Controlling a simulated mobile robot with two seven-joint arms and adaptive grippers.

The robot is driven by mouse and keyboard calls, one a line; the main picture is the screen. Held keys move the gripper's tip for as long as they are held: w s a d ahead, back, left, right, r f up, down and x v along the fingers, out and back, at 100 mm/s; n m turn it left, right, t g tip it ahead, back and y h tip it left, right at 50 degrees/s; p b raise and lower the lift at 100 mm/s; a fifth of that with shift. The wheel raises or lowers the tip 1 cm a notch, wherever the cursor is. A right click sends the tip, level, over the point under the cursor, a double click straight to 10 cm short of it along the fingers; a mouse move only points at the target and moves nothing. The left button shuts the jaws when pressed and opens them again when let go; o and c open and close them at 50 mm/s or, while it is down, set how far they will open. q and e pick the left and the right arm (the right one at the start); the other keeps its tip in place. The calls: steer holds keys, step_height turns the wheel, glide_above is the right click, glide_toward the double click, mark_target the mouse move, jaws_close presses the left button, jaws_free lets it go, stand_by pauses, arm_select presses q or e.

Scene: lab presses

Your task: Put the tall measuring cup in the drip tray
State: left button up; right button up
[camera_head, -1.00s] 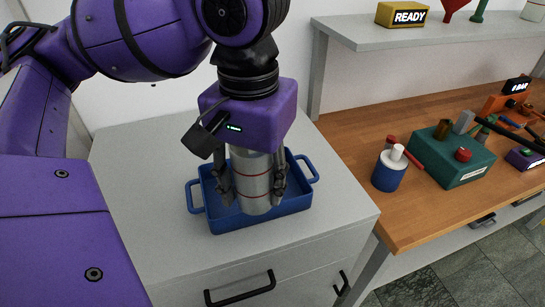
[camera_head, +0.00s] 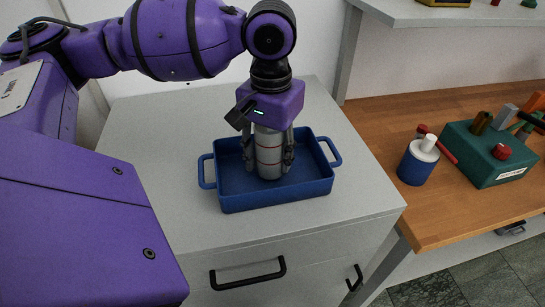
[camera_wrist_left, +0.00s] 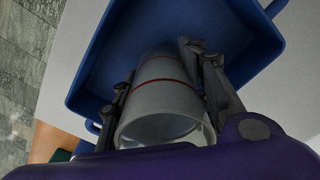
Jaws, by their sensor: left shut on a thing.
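The tall measuring cup (camera_head: 268,152) is a grey-white cylinder with thin red rings, upright between the fingers of my left gripper (camera_head: 268,160). The gripper points down and is shut on it. The cup is within the outline of the blue drip tray (camera_head: 275,199), near its middle. I cannot tell whether its base touches the tray floor. The left wrist view shows the cup's open rim (camera_wrist_left: 165,125) close up between the fingers, with the tray's blue wall (camera_wrist_left: 85,75) beyond. My right gripper is not in view.
The tray, with a handle at each end, stands on a grey drawer cabinet (camera_head: 160,130). A wooden bench (camera_head: 440,220) to the right holds a blue and white bottle (camera_head: 417,163) and a green box (camera_head: 488,153). The cabinet top left of the tray is clear.

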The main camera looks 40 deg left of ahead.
arm_select(q)
steer(key=shift+f, duration=0.45)
steer(key=shift+r, duration=0.1)
steer(key=o, duration=1.2)
steer(key=shift+f, duration=0.2)
steer(key=shift+c, duration=0.2)
